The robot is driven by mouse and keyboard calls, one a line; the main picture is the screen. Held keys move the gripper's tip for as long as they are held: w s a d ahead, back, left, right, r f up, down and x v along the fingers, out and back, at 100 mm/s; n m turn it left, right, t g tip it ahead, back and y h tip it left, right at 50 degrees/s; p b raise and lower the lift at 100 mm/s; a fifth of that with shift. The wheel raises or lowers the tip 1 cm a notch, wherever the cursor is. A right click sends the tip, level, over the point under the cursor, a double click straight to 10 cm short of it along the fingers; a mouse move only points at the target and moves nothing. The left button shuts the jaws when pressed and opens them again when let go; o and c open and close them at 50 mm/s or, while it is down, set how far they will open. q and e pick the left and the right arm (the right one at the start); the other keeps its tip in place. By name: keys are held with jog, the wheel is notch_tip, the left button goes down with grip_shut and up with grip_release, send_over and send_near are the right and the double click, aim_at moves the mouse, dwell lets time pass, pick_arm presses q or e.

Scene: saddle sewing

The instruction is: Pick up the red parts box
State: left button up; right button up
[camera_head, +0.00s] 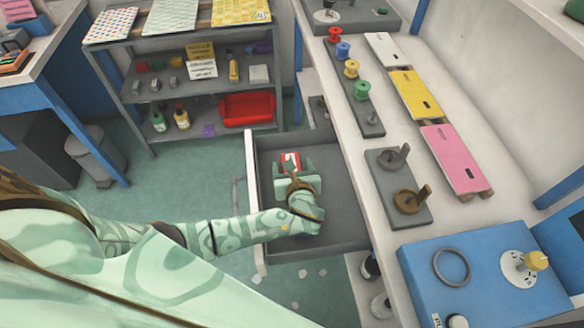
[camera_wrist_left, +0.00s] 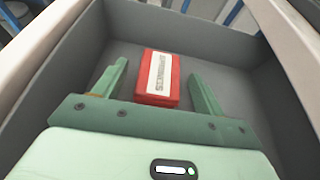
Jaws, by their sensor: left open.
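The red parts box (camera_head: 291,161) is small, with a white label on top, and lies in an open grey drawer (camera_head: 345,205). In the left wrist view the red parts box (camera_wrist_left: 157,90) lies on the drawer floor, its label lettering legible only in part. My left gripper (camera_head: 291,172) reaches down into the drawer at the box. In the left wrist view the left gripper (camera_wrist_left: 157,82) is open, with one finger on each side of the box and a gap to both. My right gripper is not seen.
The drawer's pale front panel (camera_head: 252,185) and grey side walls surround the box. The workbench (camera_head: 352,150) with several thread spools stands to the right. A shelf unit (camera_head: 150,98) with a red tray (camera_head: 247,109) stands behind.

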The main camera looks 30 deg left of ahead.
pick_arm(q)
jog(key=shift+x, duration=1.2)
jog(key=c, duration=1.1)
jog(key=shift+r, duration=0.15)
